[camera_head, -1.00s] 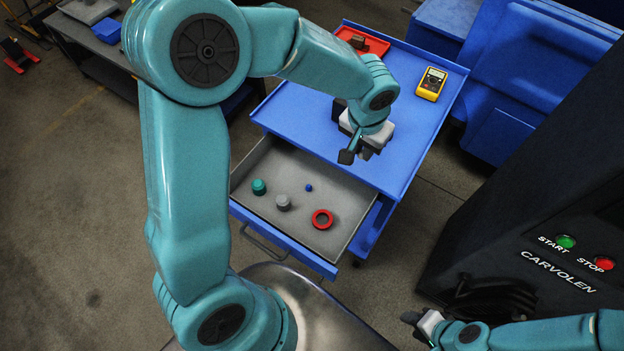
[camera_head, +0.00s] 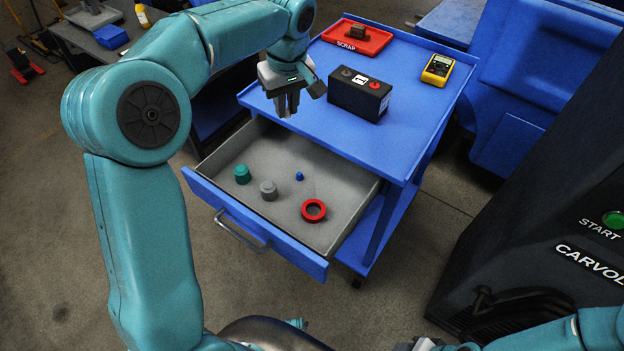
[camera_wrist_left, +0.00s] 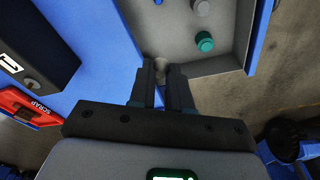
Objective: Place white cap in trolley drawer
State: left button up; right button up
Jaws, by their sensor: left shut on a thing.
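My left gripper (camera_head: 288,108) is above the front left edge of the trolley top, near the back left of the open drawer (camera_head: 228,207). In the left wrist view, its fingers (camera_wrist_left: 165,82) are shut on a small pale piece, seemingly the white cap (camera_wrist_left: 161,64), which shows only partly between the tips. I cannot make the cap out in the head view. The grey drawer floor also shows in the left wrist view (camera_wrist_left: 225,65). My right gripper (camera_head: 418,345) is barely in view at the bottom edge, and its jaws cannot be made out.
The drawer holds a teal cap (camera_head: 242,174), a grey cap (camera_head: 268,190), a small blue piece (camera_head: 299,176) and a red ring (camera_head: 313,210). On the trolley top (camera_head: 330,60) stand a black battery (camera_head: 357,98), a red scrap tray (camera_head: 376,43) and a yellow meter (camera_head: 437,69). The drawer's middle has free room.

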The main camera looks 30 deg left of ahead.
pick_arm(q)
jog(key=shift+w+a, duration=0.1)
jog(key=shift+a, duration=0.05)
jog(key=shift+a+f+p, duration=0.3)
jog(key=shift+f+p, duration=0.05)
jog(key=shift+p, duration=0.5)
jog(key=b, duration=0.2)
send_over(290, 172)
jog(key=f, duration=1.4)
jog(key=shift+s+d+f, duration=0.2)
jog(key=shift+s+d, duration=0.05)
jog(key=shift+w+a+f, duration=0.1)
jog(key=shift+w+f, duration=0.05)
jog(key=shift+f, duration=0.55)
notch_tip(290, 172, down, 4)
jog(key=shift+r+b, duration=0.25)
jog(key=shift+b, duration=0.05)
jog(key=shift+f, duration=0.15)
pick_arm(e)
jog(key=shift+x, duration=0.8)
